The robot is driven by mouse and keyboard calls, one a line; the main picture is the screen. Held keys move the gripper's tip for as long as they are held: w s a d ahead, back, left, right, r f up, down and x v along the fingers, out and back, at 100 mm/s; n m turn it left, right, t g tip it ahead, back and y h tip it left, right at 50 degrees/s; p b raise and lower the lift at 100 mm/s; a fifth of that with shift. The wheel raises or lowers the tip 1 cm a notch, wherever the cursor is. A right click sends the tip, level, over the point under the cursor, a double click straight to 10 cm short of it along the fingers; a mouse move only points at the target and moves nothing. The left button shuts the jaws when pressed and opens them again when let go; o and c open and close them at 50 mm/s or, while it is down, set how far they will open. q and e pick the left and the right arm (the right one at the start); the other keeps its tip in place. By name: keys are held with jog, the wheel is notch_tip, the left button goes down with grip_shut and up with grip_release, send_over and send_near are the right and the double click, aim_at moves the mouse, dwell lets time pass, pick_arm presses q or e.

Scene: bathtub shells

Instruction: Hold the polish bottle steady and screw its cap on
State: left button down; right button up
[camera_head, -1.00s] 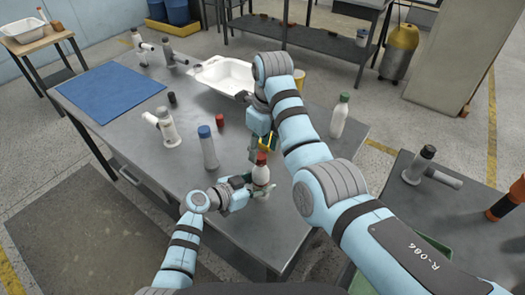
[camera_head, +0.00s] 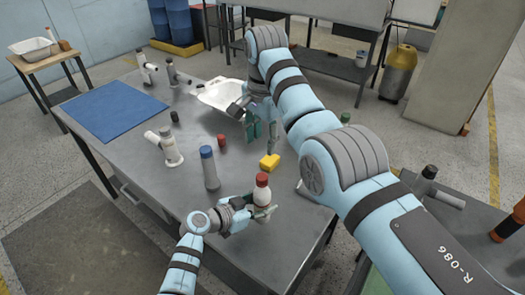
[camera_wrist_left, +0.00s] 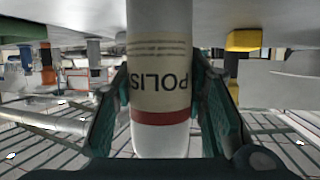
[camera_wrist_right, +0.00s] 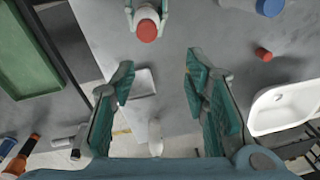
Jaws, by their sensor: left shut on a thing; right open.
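The polish bottle (camera_head: 262,195) stands upright at the front of the table, with a red cap (camera_head: 262,179) on its top. In the left wrist view its label (camera_wrist_left: 160,80) reads "POLIS", upside down. My left gripper (camera_head: 264,212) is shut around the bottle's lower body. My right gripper (camera_head: 262,136) is open and empty, above the table beyond the bottle. The right wrist view shows its spread fingers (camera_wrist_right: 157,85) and the red cap apart from them. Whether the cap is fully tightened cannot be told.
A yellow block (camera_head: 269,162) lies just behind the bottle. A white basin (camera_head: 215,98) and blue mat (camera_head: 115,110) lie farther back.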

aim_at(262, 177)
jog(key=n, duration=0.8)
jog(key=s+f+n, duration=0.1)
jog(key=n, duration=1.5)
jog(key=shift+s+f+g, duration=0.15)
jog(key=shift+f+g, duration=0.25)
jog(key=n, duration=0.4)
jog(key=shift+s+f+n, duration=0.15)
jog(key=shift+f+n, duration=0.2)
jog(key=shift+n, duration=0.05)
jog(key=n, duration=0.3)
jog(key=shift+f+n, duration=0.15)
jog(key=shift+n, duration=0.15)
jog(key=n, duration=0.6)
notch_tip(262, 177, down, 8)
jog(key=shift+f, duration=0.1)
